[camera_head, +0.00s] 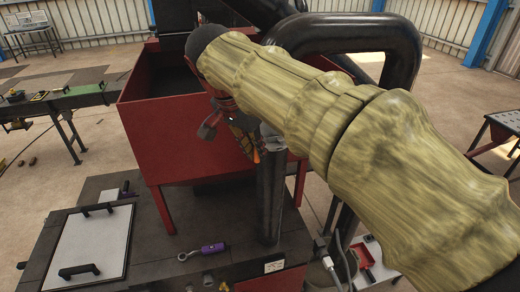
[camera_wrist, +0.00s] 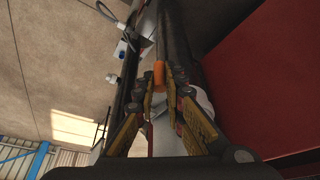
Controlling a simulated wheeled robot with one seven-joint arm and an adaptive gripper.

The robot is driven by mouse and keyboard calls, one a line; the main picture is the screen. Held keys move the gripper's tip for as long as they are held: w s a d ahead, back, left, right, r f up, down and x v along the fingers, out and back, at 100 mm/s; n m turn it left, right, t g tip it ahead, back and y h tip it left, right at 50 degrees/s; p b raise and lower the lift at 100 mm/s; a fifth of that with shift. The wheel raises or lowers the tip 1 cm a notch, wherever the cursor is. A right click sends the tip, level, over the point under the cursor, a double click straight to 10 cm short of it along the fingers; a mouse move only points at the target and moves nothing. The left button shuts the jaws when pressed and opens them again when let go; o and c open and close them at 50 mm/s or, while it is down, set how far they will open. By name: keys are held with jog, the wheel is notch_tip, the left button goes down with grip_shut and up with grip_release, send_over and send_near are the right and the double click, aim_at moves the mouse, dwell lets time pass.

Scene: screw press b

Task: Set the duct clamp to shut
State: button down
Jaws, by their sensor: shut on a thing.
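My gripper (camera_head: 254,150) is beside the upright black duct (camera_head: 270,200), in front of the red hopper; my arm hides part of this area. Its yellow-and-black fingers also show in the wrist view (camera_wrist: 163,92), closed in on a small orange-ended piece (camera_wrist: 159,73), which looks like the handle of the duct clamp. A pale grey band (camera_head: 272,138) on the duct near the fingers appears to be the clamp's body. Whether the clamp is open or shut is not clear from these views.
The red hopper (camera_head: 170,135) stands close to the left of the duct. A thick black bent pipe (camera_head: 350,32) passes behind my arm. Below are a purple-handled tool (camera_head: 208,249) and a pale hatch with black handles (camera_head: 92,245) on the dark deck.

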jog(key=shift+a+m, duration=0.1)
jog(key=shift+m, duration=0.2)
jog(key=c, duration=1.9)
grip_release()
jog(key=shift+w, duration=0.1)
jog(key=shift+o, duration=0.3)
jog(key=v, duration=1.2)
jog(key=shift+w+a, duration=0.1)
jog(key=shift+w, duration=0.05)
